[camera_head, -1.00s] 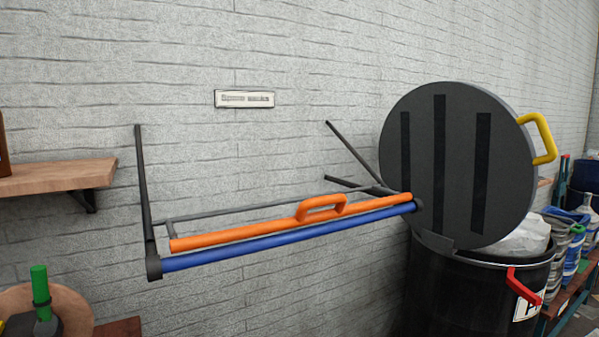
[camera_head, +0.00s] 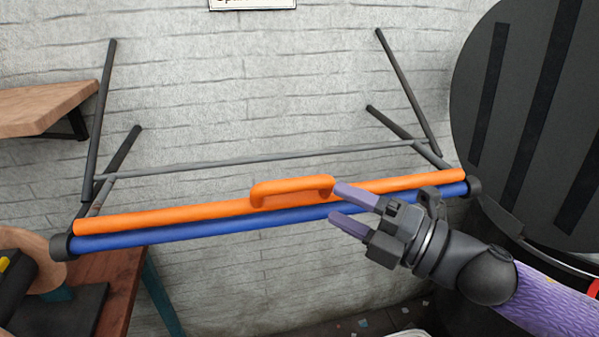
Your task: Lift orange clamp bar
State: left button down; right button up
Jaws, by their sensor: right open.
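The orange clamp bar (camera_head: 160,216) runs across the middle of the view, rising slightly to the right. It has an orange loop handle (camera_head: 290,187) near its middle. It lies close above a blue bar (camera_head: 200,231) on a dark wall-mounted frame (camera_head: 270,158). My right gripper (camera_head: 342,207) comes in from the right, open and empty. Its upper purple finger is at the right end of the handle, and the lower finger overlaps the blue bar in the picture. I cannot tell whether either finger touches. My left gripper is not in view.
A round dark lid (camera_head: 535,110) of a black bin stands at the right. A wooden shelf (camera_head: 45,107) is on the wall at left. A brown table (camera_head: 122,275) with dark items stands at lower left. Bare wall lies behind the frame.

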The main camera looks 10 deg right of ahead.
aim_at(308, 187)
jog(key=p+x, duration=0.2)
jog(key=x, duration=0.4)
jog(key=shift+w+a+r+p, duration=0.1)
jog(key=shift+w+r+p, duration=0.15)
jog(key=shift+p, duration=0.1)
jog(key=shift+w+a+f, duration=0.1)
jog(key=shift+w+a, duration=0.25)
jog(key=shift+a, duration=0.1)
jog(key=c, duration=0.7)
grip_shut()
